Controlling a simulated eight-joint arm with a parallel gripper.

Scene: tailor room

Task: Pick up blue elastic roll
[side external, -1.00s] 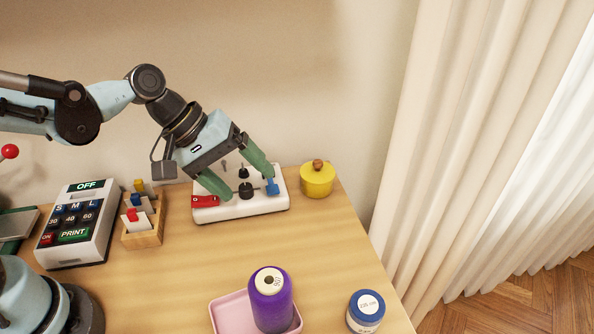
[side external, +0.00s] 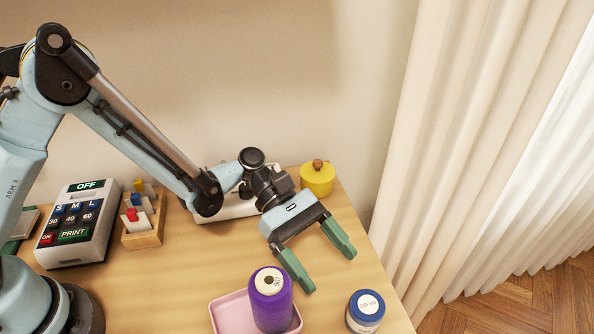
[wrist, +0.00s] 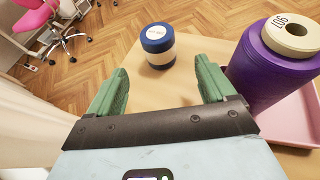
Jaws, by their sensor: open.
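The blue elastic roll (side external: 366,311), with a white label on its blue top, stands upright near the table's front right edge. In the wrist view the roll (wrist: 157,45) stands just beyond my fingertips, between their lines and nearer the right finger. My gripper (side external: 330,270) is open and empty, its green fingers apart and pointing down to the right. It is above and behind the roll in the side view, not touching it. In the wrist view my gripper (wrist: 162,78) shows both fingers spread.
A purple spool (side external: 271,300) stands in a pink tray (side external: 222,312) left of the roll; in the wrist view it is close to my right finger. A yellow pot (side external: 317,181), a white device (side external: 228,211), a wooden card holder (side external: 143,238) and a control box (side external: 78,224) stand farther back. The table edge is close.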

